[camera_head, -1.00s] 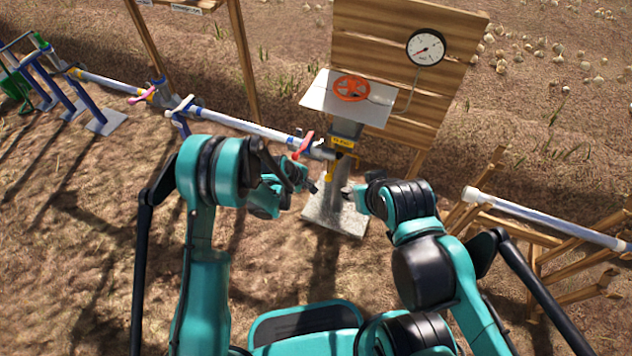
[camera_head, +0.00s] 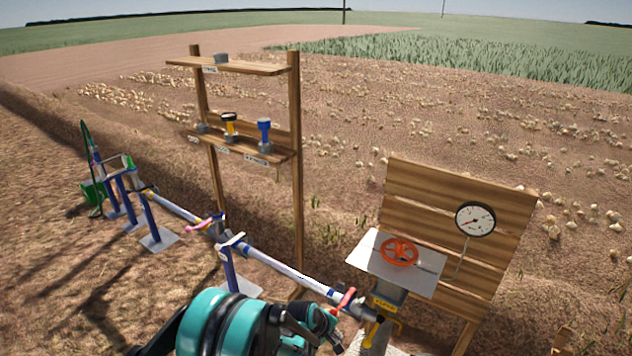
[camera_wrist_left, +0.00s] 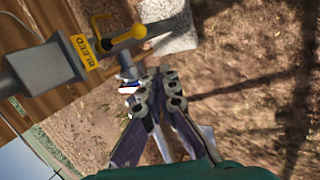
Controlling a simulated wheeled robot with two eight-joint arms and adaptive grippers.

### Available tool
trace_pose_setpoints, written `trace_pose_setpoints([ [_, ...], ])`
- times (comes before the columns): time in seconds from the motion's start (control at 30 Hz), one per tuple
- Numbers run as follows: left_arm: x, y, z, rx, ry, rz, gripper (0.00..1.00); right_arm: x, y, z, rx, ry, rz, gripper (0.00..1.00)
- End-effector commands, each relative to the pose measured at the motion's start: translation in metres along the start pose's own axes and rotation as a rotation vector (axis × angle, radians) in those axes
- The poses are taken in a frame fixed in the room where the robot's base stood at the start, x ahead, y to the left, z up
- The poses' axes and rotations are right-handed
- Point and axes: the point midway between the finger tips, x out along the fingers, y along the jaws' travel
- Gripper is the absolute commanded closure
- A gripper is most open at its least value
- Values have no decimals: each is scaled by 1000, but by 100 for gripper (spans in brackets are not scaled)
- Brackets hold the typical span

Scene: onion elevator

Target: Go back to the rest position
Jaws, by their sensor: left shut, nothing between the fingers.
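My left gripper (camera_head: 337,343) shows small at the bottom of the head view, in front of the pipe's right end. In the left wrist view my left gripper (camera_wrist_left: 160,88) has its fingers together, with nothing between them. A yellow bleed handle (camera_wrist_left: 125,34) and its grey fitting with a yellow BLEED label (camera_wrist_left: 84,52) are close beyond the fingertips, up and to the left. I cannot tell whether the fingers touch anything. My right arm and right gripper are out of view.
The white pipe (camera_head: 282,268) with a red lever (camera_head: 346,300) runs just beyond my left arm. An orange handwheel (camera_head: 399,252) on a white plate and a gauge (camera_head: 475,219) on a wooden board stand right. A wooden shelf (camera_head: 240,147) stands behind. Bare soil lies left.

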Motion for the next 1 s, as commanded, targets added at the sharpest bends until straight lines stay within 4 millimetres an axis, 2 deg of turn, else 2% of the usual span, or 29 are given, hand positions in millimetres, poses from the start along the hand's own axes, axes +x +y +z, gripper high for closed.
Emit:
trace_pose_setpoints([
  [0.03, -30, 3, -8, 36, 23, 2, 100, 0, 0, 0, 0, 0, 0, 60],
  [0.1, -67, 4, -16, 101, 57, 4, 100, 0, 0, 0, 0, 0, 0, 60],
  [0.27, -147, -4, -30, 252, 134, -3, 100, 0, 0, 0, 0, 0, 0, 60],
  [0.4, -210, -24, -35, 382, 200, -21, 100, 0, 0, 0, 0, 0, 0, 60],
  [0.5, -251, -44, -34, 474, 246, -42, 100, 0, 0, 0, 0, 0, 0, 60],
  [0.7, -315, -95, -25, 661, 332, -101, 100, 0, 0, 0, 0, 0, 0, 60],
  [0.8, -337, -122, -19, 750, 370, -138, 100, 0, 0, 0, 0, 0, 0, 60],
  [1.0, -360, -165, -8, 885, 419, -202, 100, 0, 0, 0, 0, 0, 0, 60],
])
